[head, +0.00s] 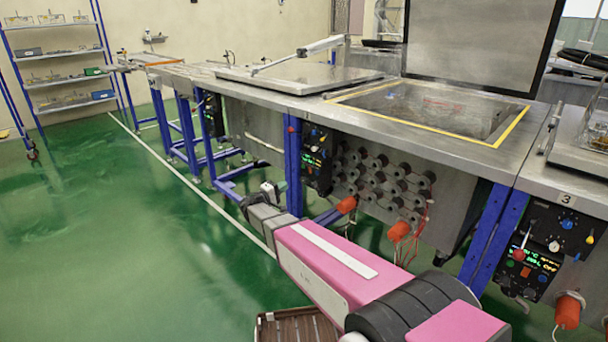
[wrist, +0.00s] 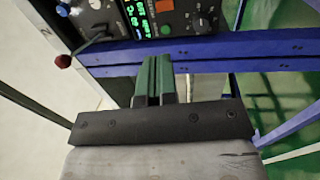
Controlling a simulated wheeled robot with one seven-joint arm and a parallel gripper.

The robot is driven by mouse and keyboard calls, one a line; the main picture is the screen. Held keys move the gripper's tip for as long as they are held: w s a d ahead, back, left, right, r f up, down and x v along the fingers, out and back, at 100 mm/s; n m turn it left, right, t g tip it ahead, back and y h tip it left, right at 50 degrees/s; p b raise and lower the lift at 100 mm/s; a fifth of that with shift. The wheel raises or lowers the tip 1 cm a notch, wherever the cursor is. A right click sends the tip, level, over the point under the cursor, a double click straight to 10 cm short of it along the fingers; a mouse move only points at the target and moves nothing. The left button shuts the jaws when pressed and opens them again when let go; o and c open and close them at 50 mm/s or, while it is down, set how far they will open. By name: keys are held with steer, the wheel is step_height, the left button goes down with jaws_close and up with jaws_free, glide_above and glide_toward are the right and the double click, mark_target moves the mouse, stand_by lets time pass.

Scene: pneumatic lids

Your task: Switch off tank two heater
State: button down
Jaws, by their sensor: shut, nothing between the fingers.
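A dark control panel (head: 317,158) with knobs and a lit green display sits on the front of the middle tank (head: 436,108), whose lid is raised. In the wrist view the panel (wrist: 118,20) fills the top, turned sideways. The on or off state of the heater is too small to read. My gripper (head: 268,187) is in front of and below this panel, apart from it. Its green fingers (wrist: 154,68) are shut and empty.
A blue frame bar (wrist: 240,46) crosses just beyond my fingertips. Orange-capped heater fittings (head: 400,231) with red wires stick out right of the panel. Another panel (head: 540,250), below a label 3, is at the right. The green floor (head: 130,230) at left is clear.

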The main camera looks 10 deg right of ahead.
mark_target(309, 168)
steer(key=x, duration=1.4)
steer(key=shift+w+d+r, duration=0.15)
steer(key=shift+d, duration=0.1)
steer(key=shift+w+d+r+g+y, duration=0.15)
steer(key=shift+r+g+y, duration=0.15)
steer(key=shift+g+y, duration=0.1)
steer(key=shift+w+d, duration=0.1)
steer(key=shift+w, duration=0.15)
steer(key=v, duration=1.5)
steer(key=shift+s+r, duration=0.25)
steer(key=shift+r, duration=0.2)
steer(key=shift+d, duration=0.1)
